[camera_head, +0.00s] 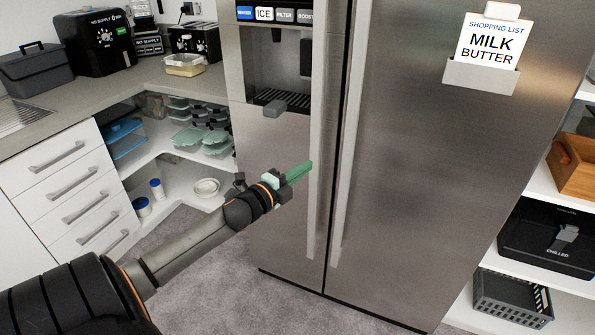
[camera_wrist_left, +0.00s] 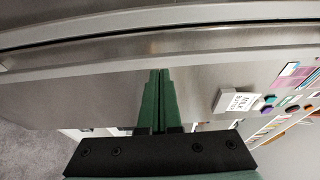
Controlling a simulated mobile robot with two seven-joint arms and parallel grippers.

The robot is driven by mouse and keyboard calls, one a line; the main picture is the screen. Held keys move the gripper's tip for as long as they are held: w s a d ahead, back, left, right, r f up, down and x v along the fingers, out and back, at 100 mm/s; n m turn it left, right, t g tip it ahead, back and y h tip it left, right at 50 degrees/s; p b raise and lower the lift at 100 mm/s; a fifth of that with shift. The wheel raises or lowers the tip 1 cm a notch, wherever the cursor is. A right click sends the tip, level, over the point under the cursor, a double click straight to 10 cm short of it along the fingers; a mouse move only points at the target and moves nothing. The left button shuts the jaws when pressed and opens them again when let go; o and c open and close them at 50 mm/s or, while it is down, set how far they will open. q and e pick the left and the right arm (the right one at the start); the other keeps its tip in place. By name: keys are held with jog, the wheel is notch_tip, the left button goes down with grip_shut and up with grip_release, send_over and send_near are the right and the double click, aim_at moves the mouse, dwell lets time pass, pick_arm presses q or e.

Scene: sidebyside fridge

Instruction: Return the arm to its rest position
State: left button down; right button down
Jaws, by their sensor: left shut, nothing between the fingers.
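My left arm comes in from the lower left of the head view. My left gripper (camera_head: 298,172) has green fingers, shut with nothing between them, in front of the left fridge door near its long vertical handle (camera_head: 327,150). In the left wrist view the green fingers (camera_wrist_left: 157,85) lie side by side and point at a steel handle bar (camera_wrist_left: 110,50). I cannot tell whether they touch it. The steel side-by-side fridge (camera_head: 420,180) has both doors closed. My right gripper is not in view.
A shopping list (camera_head: 490,42) reading milk and butter is on the right door. A counter with white drawers (camera_head: 70,180) and open shelves stands left. Shelves at right hold a black box marked chilled (camera_head: 548,240) and a grey basket (camera_head: 512,298). Grey carpet (camera_head: 230,280) lies clear below.

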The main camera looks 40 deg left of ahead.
pick_arm(q)
jog(key=shift+s+a, duration=0.35)
jog(key=shift+s, duration=0.3)
jog(key=s+d+f+n+g+p, duration=0.1)
jog(key=s+d+f+n+g, duration=0.1)
jog(key=s+d+f+n, duration=0.45)
jog(key=s+d+f+n+g+p, duration=0.2)
jog(key=s+d+f+g, duration=0.15)
jog(key=d+f, duration=0.45)
jog(key=s+d+f+n+g+h+p, duration=0.1)
jog(key=s+d+f+n+g+h, duration=0.1)
jog(key=s+d+f+n, duration=0.5)
jog(key=s+d+f+g, duration=0.1)
jog(key=s+d, duration=0.5)
jog(key=d, duration=0.1)
jog(key=shift+s+h+p, duration=0.25)
jog(key=shift+h+p, duration=0.05)
jog(key=shift+h, duration=0.1)
jog(key=shift+f, duration=0.1)
